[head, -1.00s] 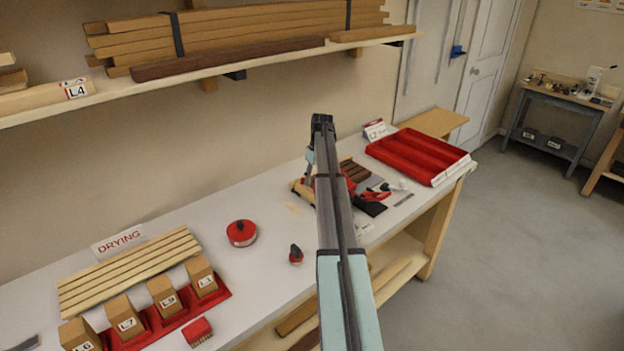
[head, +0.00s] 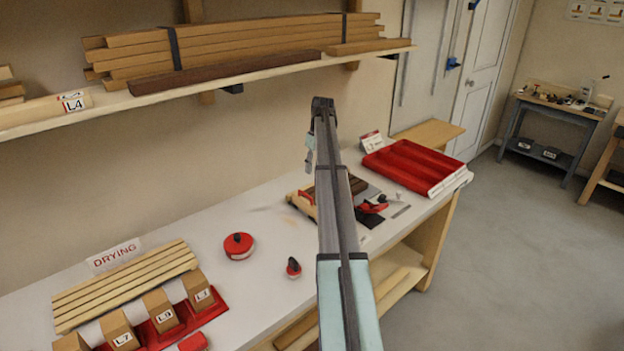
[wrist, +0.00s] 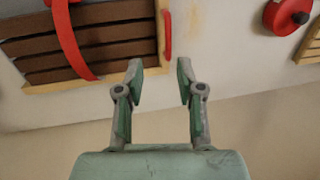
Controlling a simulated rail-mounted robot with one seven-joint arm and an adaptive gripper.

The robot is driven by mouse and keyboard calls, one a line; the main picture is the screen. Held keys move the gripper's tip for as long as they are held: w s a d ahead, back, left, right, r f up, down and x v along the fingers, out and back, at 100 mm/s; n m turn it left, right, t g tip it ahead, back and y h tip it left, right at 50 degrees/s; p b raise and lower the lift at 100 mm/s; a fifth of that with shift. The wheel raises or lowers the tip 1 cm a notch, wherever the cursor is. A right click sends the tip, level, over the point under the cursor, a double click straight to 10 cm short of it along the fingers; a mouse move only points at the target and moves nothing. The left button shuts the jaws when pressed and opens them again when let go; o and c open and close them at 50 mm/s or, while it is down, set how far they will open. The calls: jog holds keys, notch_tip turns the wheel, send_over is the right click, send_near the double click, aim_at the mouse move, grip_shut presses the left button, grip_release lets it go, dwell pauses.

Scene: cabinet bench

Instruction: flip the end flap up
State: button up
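A light wooden board (head: 428,134) at the far right end of the bench, behind the red tray, looks like the end flap. It lies about level in the head view, and its hinge is hidden. My gripper (head: 309,168) hangs above the middle of the bench, well left of the board, partly hidden by my arm. In the wrist view my gripper (wrist: 159,66) has its two fingers apart with nothing between them. The board cannot be made out in the wrist view.
A red compartment tray (head: 415,167) stands between my gripper and the board. Below my gripper lie dark strips (wrist: 85,48) in a wooden frame with a red band. A loaded shelf (head: 230,80) runs above.

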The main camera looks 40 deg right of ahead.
jog(key=shift+d+r, duration=0.2)
jog(key=shift+r, duration=0.75)
